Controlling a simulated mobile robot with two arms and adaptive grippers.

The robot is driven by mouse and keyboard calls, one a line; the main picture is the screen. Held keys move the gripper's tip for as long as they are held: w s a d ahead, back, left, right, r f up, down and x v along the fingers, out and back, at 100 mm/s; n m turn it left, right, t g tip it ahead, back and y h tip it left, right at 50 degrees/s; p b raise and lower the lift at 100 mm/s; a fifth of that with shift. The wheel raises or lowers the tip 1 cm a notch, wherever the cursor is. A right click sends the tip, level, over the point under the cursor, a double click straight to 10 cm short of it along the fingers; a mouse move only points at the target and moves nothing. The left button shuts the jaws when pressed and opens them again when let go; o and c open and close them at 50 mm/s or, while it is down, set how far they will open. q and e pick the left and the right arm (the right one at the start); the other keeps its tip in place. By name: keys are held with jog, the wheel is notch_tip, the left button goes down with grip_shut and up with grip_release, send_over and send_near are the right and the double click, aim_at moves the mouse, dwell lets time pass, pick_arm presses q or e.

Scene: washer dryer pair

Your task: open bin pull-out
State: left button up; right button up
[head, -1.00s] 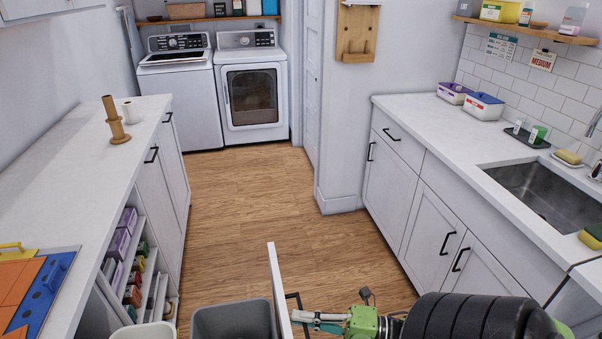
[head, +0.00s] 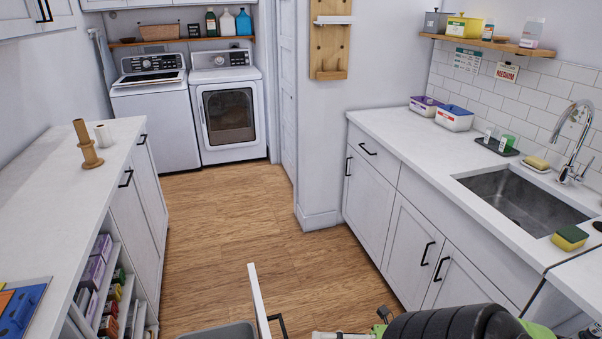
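The bin pull-out stands out from the left counter at the bottom of the head view. Its white front panel (head: 260,300) shows nearly edge-on, with a black handle (head: 279,324) on its right side. Behind the panel is the rim of a grey bin (head: 222,331), mostly cut off by the frame. My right gripper (head: 328,335) is at the bottom edge, to the right of the handle, with a visible gap between them. Its fingers are mostly cut off, so its opening cannot be told. My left gripper is not in view.
The left counter (head: 60,185) has open shelves with boxes (head: 100,262) beside the pull-out. The right counter (head: 400,135) with a sink (head: 520,200) runs along the right. Wooden floor (head: 220,225) between them is clear. A washer (head: 155,120) and dryer (head: 229,115) stand behind.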

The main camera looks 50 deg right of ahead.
jog(key=shift+v, duration=1.65)
